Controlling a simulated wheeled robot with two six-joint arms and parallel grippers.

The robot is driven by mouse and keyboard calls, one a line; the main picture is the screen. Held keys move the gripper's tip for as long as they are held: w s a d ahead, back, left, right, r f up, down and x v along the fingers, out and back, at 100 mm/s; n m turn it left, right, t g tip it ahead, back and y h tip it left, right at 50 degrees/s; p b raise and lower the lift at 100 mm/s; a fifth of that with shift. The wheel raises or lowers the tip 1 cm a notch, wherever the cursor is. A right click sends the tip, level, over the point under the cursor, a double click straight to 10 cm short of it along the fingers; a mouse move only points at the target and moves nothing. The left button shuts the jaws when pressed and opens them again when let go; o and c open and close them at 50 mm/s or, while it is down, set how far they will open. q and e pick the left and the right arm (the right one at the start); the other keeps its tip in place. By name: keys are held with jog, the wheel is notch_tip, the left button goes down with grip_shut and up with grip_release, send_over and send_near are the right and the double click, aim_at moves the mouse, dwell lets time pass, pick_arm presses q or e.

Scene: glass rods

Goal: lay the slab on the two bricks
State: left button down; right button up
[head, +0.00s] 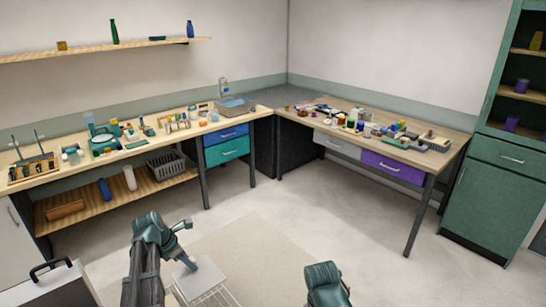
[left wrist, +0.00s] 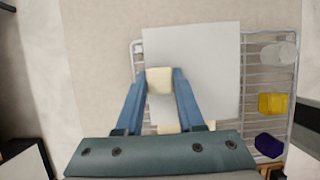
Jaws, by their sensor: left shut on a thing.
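My left gripper (head: 191,264) is low in the head view, and its fingers (left wrist: 160,78) show in the left wrist view. They are shut on a cream block (left wrist: 160,82). A flat pale grey slab (left wrist: 205,65) lies under or behind that block; I cannot tell whether they are joined. The slab also shows beside the gripper in the head view (head: 207,275). A second cream piece (left wrist: 168,128) shows between the fingers, nearer the palm, partly hidden. I cannot tell which pieces are the two bricks. The right arm shows, but its gripper is out of view.
A wire rack (left wrist: 285,38) is beneath the slab, with a clear, a yellow (left wrist: 272,103) and a purple thing on its right side. The left bench (head: 135,155) and right table (head: 455,147) hold many small things.

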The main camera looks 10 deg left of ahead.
pick_arm(q)
jog(key=shift+r, duration=0.1)
jog(key=w+r+n+t+y+p, duration=0.1)
jog(key=w+r+n+p, duration=0.3)
jog(key=w+r+p, duration=0.1)
jog(key=shift+w+d+r+y+p, duration=0.35)
jog(key=shift+w+d, duration=0.1)
jog(key=shift+w, duration=0.3)
